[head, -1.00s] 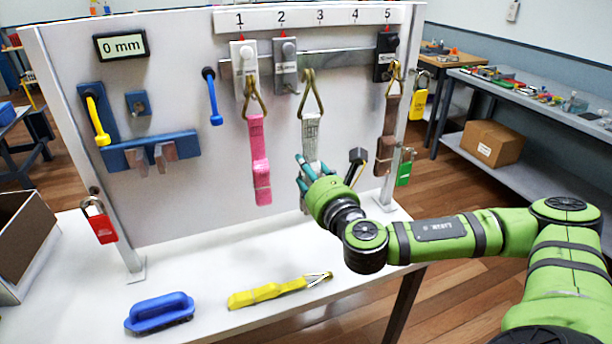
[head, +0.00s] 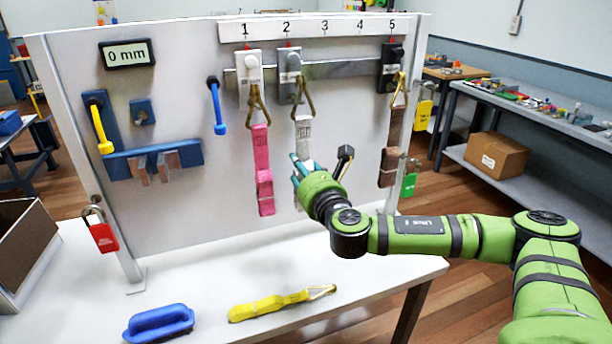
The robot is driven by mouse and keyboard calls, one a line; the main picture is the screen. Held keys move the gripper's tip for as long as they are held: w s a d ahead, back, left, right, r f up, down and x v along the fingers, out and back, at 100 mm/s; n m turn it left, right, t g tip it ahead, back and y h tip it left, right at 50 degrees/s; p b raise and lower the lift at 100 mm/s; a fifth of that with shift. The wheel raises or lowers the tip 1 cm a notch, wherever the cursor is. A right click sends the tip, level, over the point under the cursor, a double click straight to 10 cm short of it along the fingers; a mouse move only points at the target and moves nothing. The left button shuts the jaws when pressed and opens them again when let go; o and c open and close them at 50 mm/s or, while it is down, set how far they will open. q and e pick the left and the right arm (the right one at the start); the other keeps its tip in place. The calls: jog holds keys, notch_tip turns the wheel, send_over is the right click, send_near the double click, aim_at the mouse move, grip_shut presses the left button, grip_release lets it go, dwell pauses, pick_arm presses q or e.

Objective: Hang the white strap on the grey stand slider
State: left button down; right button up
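The white strap (head: 303,128) hangs upright, with its brass triangular ring (head: 305,95) in front of the lower right part of the grey slider (head: 289,72), below number 2. I cannot tell whether the ring is hooked on or only overlaps the slider. My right gripper (head: 300,168) has its teal fingers closed around the strap's lower part; the fingers and wrist hide some of it. My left gripper is not in view.
Beside it, a pink strap (head: 263,165) hangs on the white slider (head: 248,78). A brown strap (head: 391,150) hangs at the black slider (head: 389,68). A yellow strap (head: 270,305) and a blue brush-like block (head: 159,322) lie on the white table (head: 215,265).

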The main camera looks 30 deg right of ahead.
jog(key=shift+x, duration=1.1)
jog(key=shift+w+d+f+b, duration=0.1)
jog(key=shift+w+f+b, duration=0.2)
jog(key=shift+w+f, duration=0.3)
jog(key=shift+s, duration=0.1)
jog(key=o, duration=1.4)
jog(key=shift+f, duration=0.1)
jog(key=shift+s, duration=0.1)
